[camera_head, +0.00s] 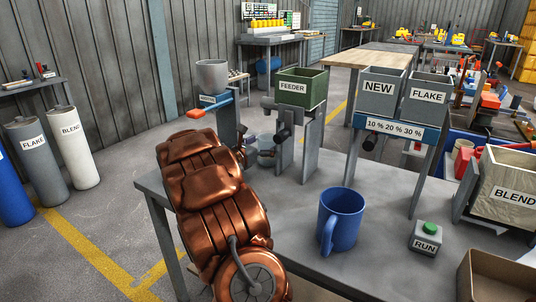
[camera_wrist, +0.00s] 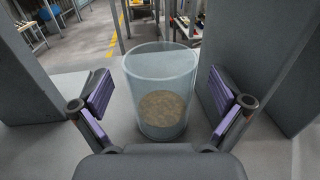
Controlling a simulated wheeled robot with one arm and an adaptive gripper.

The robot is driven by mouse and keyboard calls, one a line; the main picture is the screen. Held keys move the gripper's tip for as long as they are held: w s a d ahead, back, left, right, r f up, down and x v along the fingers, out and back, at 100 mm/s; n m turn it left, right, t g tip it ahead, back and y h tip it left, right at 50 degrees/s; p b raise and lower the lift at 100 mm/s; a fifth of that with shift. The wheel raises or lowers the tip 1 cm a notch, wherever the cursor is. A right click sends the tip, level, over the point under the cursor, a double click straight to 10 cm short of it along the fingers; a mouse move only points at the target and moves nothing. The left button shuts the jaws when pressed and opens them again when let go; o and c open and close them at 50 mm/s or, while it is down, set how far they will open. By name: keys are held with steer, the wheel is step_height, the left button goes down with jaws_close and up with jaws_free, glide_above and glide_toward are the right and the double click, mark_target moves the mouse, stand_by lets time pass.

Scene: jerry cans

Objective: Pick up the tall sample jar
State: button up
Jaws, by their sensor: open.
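A clear tall jar (camera_wrist: 160,75) stands upright on the grey surface in the middle of the wrist view. It holds some brown grainy material (camera_wrist: 162,108) in its lower part. My gripper (camera_wrist: 160,92) is open, with one purple-padded finger on each side of the jar. A gap shows between each finger and the jar, so neither pad touches it.
Grey uprights (camera_wrist: 28,65) flank the jar on both sides in the wrist view. On the grey table (camera_head: 290,225) are a blue mug (camera_head: 340,220), a RUN button box (camera_head: 425,237) and a stand with NEW (camera_head: 380,92) and FLAKE (camera_head: 428,97) bins. The green FEEDER bin (camera_head: 300,88) stands behind.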

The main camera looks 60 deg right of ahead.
steer(key=shift+s+d, duration=0.15)
steer(key=shift+d, duration=1.3)
steer(key=c, duration=1.3)
steer(key=shift+r, duration=0.15)
